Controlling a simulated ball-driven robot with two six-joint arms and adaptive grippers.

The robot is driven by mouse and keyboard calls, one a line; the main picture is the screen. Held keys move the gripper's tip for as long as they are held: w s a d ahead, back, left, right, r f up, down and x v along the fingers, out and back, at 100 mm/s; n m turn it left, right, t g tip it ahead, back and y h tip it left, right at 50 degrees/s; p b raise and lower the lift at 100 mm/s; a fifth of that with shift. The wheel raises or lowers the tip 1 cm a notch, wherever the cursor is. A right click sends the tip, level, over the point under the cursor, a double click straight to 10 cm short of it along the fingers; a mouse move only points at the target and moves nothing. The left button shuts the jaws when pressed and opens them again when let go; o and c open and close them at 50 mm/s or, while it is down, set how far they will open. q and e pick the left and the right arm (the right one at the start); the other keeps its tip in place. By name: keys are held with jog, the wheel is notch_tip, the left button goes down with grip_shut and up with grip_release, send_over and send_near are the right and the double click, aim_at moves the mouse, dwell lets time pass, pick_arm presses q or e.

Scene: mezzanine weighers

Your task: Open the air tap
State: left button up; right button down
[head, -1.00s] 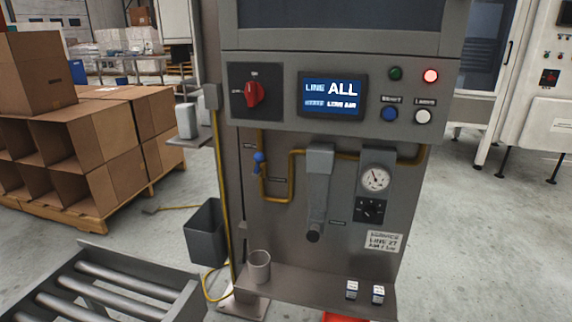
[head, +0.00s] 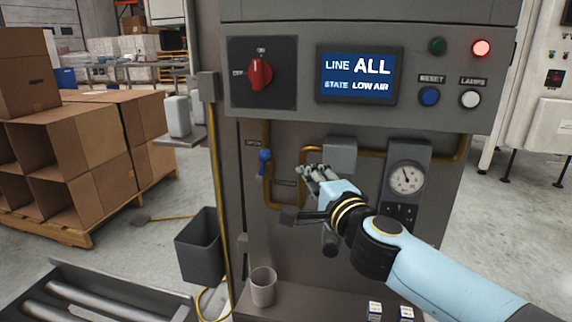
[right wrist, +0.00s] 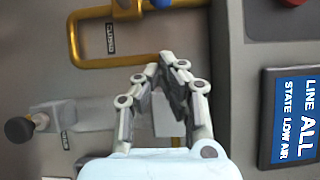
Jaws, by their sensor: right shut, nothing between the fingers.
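The air tap (head: 264,158) has a blue handle and sits on a yellow pipe at the left of the grey machine panel. Small labels are beside it, too small to read surely. I cannot tell its exact angle. In the right wrist view only a bit of the blue handle (right wrist: 160,3) shows at the top edge. My right gripper (head: 304,172) is shut and empty, to the right of the tap and apart from it, in front of the panel. Its fingertips meet in the right wrist view (right wrist: 166,66). My left gripper is not in view.
Above are a red rotary switch (head: 261,74), a screen (head: 358,76) reading "LINE ALL, STATE LOW AIR", and a lit red lamp (head: 481,48). A gauge (head: 407,178) is right of my gripper. A grey cup (head: 263,287) stands on the ledge below.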

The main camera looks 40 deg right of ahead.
aim_at(264, 164)
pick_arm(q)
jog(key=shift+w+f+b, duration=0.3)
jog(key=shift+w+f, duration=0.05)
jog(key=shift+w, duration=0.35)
pick_arm(e)
jog(key=w, duration=0.7)
jog(key=shift+w+a+r, duration=0.15)
jog(key=shift+w+a, duration=0.1)
jog(key=shift+a, duration=0.2)
pick_arm(q)
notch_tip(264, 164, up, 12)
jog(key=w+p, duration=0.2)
jog(key=p, duration=0.9)
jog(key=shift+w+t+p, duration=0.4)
pick_arm(e)
jog(key=n, duration=0.1)
jog(key=w+a+r+n+g, duration=0.1)
jog(key=shift+w+r+n, duration=0.1)
jog(key=shift+r+n, duration=0.1)
jog(key=shift+n, duration=0.1)
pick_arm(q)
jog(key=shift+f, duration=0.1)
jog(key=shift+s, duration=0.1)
